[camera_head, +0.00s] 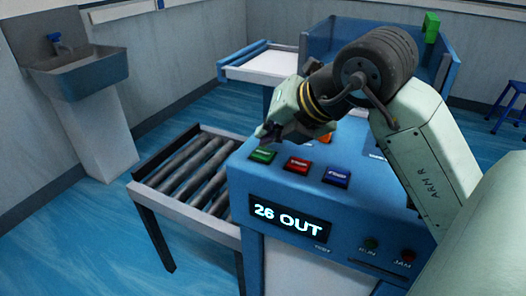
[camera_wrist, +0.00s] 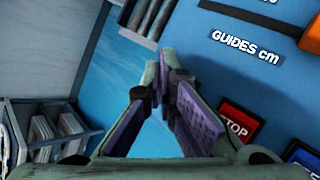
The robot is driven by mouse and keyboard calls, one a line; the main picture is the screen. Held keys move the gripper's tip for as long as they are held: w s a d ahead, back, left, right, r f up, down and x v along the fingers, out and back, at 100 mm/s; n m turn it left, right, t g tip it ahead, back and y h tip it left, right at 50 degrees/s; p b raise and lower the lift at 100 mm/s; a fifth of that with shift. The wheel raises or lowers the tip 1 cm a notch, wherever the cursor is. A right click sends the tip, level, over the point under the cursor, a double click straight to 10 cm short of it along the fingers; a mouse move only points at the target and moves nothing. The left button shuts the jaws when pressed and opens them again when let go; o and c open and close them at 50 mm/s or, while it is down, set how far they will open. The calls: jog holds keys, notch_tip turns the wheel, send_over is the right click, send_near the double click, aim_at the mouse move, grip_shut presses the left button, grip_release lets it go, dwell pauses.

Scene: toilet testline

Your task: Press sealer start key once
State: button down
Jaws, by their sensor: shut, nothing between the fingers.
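The sealer (camera_head: 330,240) is a blue machine with a lit display (camera_head: 289,218) reading "26 OUT". On its top panel are a green key (camera_head: 262,155), a red key (camera_head: 297,165) and a blue key (camera_head: 336,177). Their lettering is too small to read in the head view. My gripper (camera_head: 267,134) is above the panel, close behind and above the green key. In the wrist view, its fingers (camera_wrist: 167,62) are together and empty. The red key (camera_wrist: 237,122) there reads "STOP", and the blue key (camera_wrist: 301,157) is at the edge. The green key is hidden there.
A roller conveyor (camera_head: 190,175) adjoins the sealer's left side. An orange part (camera_wrist: 312,35) is beside the "GUIDES cm" label. Small lamps marked RUN (camera_head: 370,244) and JAM (camera_head: 408,256) are on the front. A sink (camera_head: 75,72) stands at the left wall, with open floor before it.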

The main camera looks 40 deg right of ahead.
jog(key=shift+f, duration=0.15)
jog(key=shift+f+b, duration=0.3)
jog(key=shift+b, duration=0.45)
